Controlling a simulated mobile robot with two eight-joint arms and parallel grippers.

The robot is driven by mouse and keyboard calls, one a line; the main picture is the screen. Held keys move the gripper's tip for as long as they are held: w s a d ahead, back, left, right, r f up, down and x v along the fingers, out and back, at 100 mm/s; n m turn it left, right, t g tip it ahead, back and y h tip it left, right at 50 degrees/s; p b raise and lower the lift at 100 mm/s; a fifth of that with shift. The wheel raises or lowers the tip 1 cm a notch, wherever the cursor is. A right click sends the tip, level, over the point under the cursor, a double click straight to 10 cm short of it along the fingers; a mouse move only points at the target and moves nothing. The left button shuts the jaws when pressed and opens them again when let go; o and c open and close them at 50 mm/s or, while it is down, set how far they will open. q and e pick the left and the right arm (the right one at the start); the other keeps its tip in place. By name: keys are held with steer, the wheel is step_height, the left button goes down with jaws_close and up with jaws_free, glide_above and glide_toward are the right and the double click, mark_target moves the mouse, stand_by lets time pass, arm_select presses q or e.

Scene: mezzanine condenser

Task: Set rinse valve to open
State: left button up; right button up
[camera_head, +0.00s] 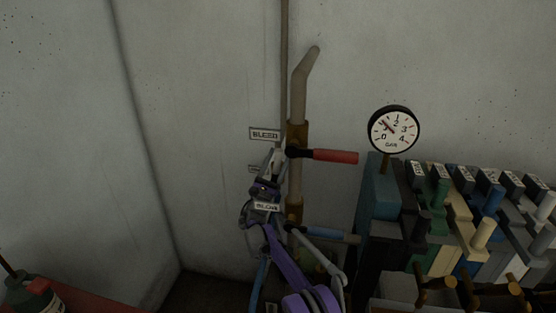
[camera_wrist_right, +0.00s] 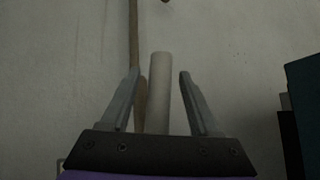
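A vertical pipe (camera_head: 297,185) on the wall carries a valve with a red lever (camera_head: 330,156) and, lower, one with a blue lever (camera_head: 325,235). Both levers point right, roughly level. A "BLEED" sign (camera_head: 265,134) is beside the red-levered valve. A lower sign (camera_head: 267,206) is not clearly legible; no readable sign says rinse. My right gripper (camera_head: 270,168) is in front of the pipe, near the red lever's left end. In the right wrist view, its fingers (camera_wrist_right: 159,76) are apart, with a pale upright cylinder showing between them; contact cannot be told. My left gripper is not in view.
A round gauge (camera_head: 393,129) stands right of the red lever. Several dark, green, cream and blue blocks with tags (camera_head: 455,215) crowd the right side. A red surface (camera_head: 90,295) with a green container (camera_head: 32,296) is at lower left. The wall at left is bare.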

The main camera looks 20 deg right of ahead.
steer(key=b+v, duration=0.2)
steer(key=v, duration=0.8)
steer(key=shift+s+a+f, duration=0.25)
